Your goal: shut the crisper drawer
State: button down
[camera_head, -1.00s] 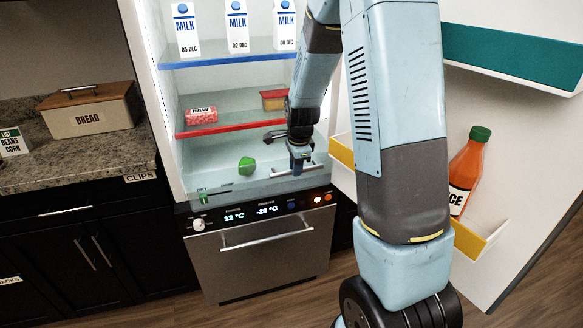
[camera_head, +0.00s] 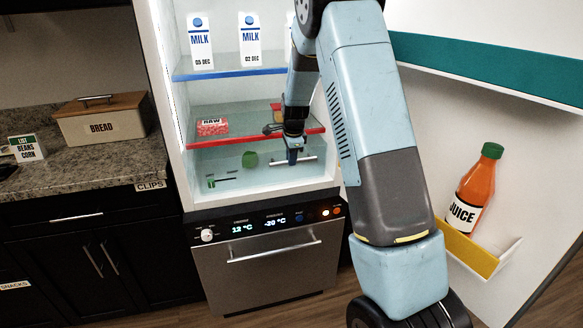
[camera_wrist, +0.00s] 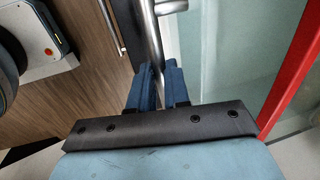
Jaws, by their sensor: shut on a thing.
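The crisper drawer (camera_head: 235,170) is the clear bin at the bottom of the fridge, below the red-edged shelf (camera_head: 225,139). A green item (camera_head: 250,159) shows dimly behind its front. Its silver bar handle (camera_head: 308,159) runs across the front's right part. My gripper (camera_head: 293,160) is shut on this handle. In the wrist view, the blue fingers of my gripper (camera_wrist: 157,87) close around the handle (camera_wrist: 153,45), with the drawer's clear front (camera_wrist: 230,55) to the right. I cannot tell whether the drawer is fully in.
The fridge door stands open at the right, with a juice bottle (camera_head: 474,190) in a yellow-edged bin (camera_head: 468,250). A raw meat pack (camera_head: 212,127) lies on the red-edged shelf. Milk cartons (camera_head: 250,38) stand above. A counter with a bread box (camera_head: 100,121) is left.

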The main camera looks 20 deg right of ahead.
jog(key=w, duration=0.2)
jog(key=w+d, duration=0.1)
jog(key=shift+w, duration=0.4)
jog(key=shift+w+r, duration=0.1)
jog(key=shift+r, duration=0.05)
jog(key=c, duration=1.4)
grip_release()
jog(key=shift+w+d, duration=0.1)
jog(key=o, duration=0.3)
jog(key=shift+a, duration=0.3)
